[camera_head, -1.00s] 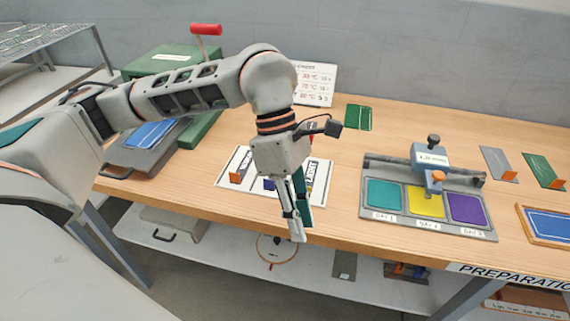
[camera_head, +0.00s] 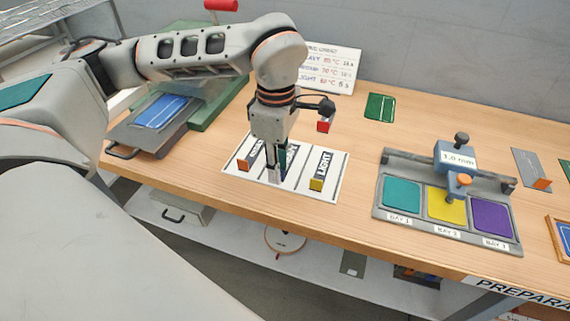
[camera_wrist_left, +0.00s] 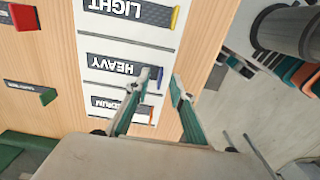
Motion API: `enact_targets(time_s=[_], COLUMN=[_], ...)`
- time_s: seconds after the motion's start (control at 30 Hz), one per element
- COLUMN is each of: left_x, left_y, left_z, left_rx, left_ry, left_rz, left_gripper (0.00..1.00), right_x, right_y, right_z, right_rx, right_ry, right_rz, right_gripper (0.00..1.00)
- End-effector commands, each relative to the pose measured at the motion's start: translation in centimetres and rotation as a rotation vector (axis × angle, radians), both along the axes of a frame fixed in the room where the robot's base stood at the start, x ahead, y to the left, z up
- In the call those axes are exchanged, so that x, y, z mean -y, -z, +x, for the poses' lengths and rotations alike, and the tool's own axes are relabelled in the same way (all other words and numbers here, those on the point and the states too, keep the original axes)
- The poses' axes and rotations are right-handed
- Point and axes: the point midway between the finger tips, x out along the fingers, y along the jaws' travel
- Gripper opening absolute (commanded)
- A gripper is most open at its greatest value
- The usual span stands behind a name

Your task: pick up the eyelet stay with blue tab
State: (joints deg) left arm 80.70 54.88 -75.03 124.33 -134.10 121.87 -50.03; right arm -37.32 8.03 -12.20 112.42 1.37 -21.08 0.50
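The eyelet stay with blue tab (camera_wrist_left: 159,76) lies on the middle strip of a white card, beside the word HEAVY in the left wrist view. My left gripper (camera_wrist_left: 164,78) is open, its two fingertips on either side of the blue tab. I cannot tell whether they touch it. In the head view my left gripper (camera_head: 275,178) points down at the card's middle strip and hides most of that stay. A stay with yellow tab (camera_wrist_left: 175,17) lies on the LIGHT strip. A stay with orange tab (camera_wrist_left: 151,116) lies on the third strip, partly behind a finger. My right gripper is not in view.
The white card (camera_head: 330,158) lies near the table's front edge. A red-tabbed piece (camera_head: 324,125) stands behind it. A grey fixture with teal, yellow and purple pads (camera_head: 447,207) is to the right. A green press (camera_head: 215,105) is at the left. Bare wood separates card and fixture.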

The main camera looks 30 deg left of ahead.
Motion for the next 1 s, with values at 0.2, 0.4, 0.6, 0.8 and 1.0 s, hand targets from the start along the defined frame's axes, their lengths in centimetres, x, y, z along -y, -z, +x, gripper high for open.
enact_targets(time_s=[0.2, 0.4, 0.6, 0.8, 1.0], left_x=[-0.02, -0.01, -0.02, -0.01, -0.02], left_y=[1.26, 1.21, 1.2, 1.18, 0.41], left_z=[-0.02, 0.0, -0.01, 0.0, 0.07], left_rx=[0.0, 0.001, 0.0, 0.0, 0.003], left_ry=[0.0, 0.0, 0.0, 0.0, -0.001], left_rz=[0.0, -0.001, -0.001, -0.001, 0.0], left_gripper=[0.23, 0.13, 0.0, 0.0, 0.0], right_x=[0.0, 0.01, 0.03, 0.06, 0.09], right_y=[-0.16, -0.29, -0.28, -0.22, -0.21], right_z=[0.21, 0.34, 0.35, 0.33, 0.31], right_rx=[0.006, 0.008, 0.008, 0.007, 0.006], right_ry=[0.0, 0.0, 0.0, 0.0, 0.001], right_rz=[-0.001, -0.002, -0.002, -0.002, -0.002], right_gripper=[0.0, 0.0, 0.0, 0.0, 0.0])
